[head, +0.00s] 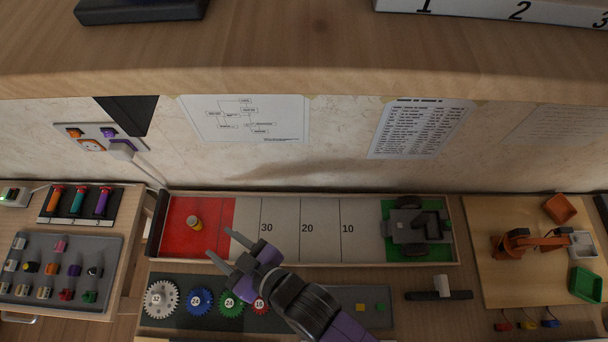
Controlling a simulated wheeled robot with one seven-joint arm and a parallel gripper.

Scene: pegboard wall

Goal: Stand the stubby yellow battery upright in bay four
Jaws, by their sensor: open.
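A short yellow cylinder (195,223), which looks like the stubby yellow battery, stands on the red zone at the left end of a long, low-walled track. It seems upright, with a paler top end. My gripper (218,242) is open and empty, its two fingers pointing up-left toward the cylinder and a short way right of and below it. It is apart from the cylinder. A pale strip (490,11) at the top right carries the numbers 1, 2 and 3, cut off by the picture edge. No bay marked four is in view.
The track (300,262) has 30, 20 and 10 markings and a grey vehicle (408,228) on green at its right end. Several gears (200,301) lie in front. A wooden shelf edge (300,82) overhangs above. A block tray (62,240) stands left, a small orange arm (530,240) right.

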